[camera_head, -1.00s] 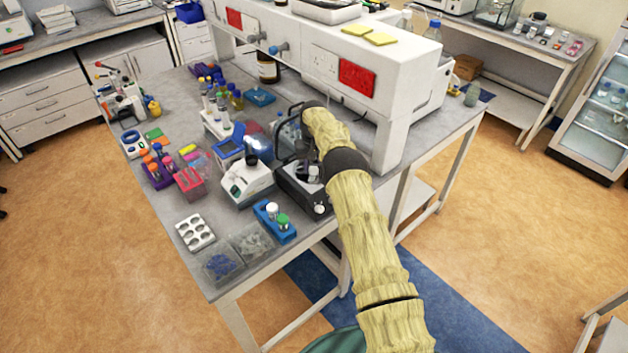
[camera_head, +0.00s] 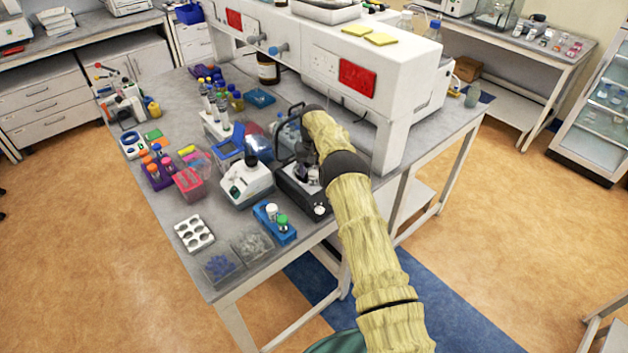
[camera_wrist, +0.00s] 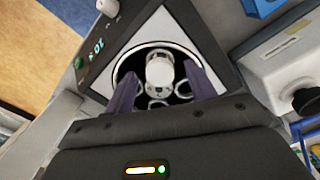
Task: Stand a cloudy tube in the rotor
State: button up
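The centrifuge (camera_head: 290,190) is a dark box with a front knob, and its bowl is open. In the wrist view its rotor (camera_wrist: 157,103) shows several ring-like holes inside a pale rim. A white round-topped piece (camera_wrist: 160,70) stands at the rotor's middle; I cannot tell whether it is a capped tube or the hub. My gripper (camera_wrist: 161,70) is over the bowl, its two dark fingers apart on either side of that piece, with gaps visible. The blue rack (camera_head: 287,237) holds a white-capped tube (camera_head: 271,209) and a green-capped tube (camera_head: 282,221). Cloudiness cannot be made out.
A white bench device (camera_head: 246,184) with a black top stands close left of the centrifuge. Tube racks, a pink box (camera_head: 188,184) and a white holed tray (camera_head: 194,233) lie further left. The white shelf unit (camera_head: 395,110) rises behind my arm.

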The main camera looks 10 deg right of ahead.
notch_tip(320, 180, up, 18)
jog(key=p, duration=0.4)
jog(key=shift+f, duration=0.25)
dwell(0.5)
jog(key=shift+r, duration=0.1)
jog(key=s+f+t+b, duration=0.1)
jog(key=s+b, duration=0.3)
jog(key=s, duration=1.6)
jog(key=s+d+f+t+b, duration=0.1)
jog(key=s+b, duration=0.3)
jog(key=s, duration=1.7)
jog(key=shift+f+t, duration=0.3)
jog(key=shift+f, duration=0.55)
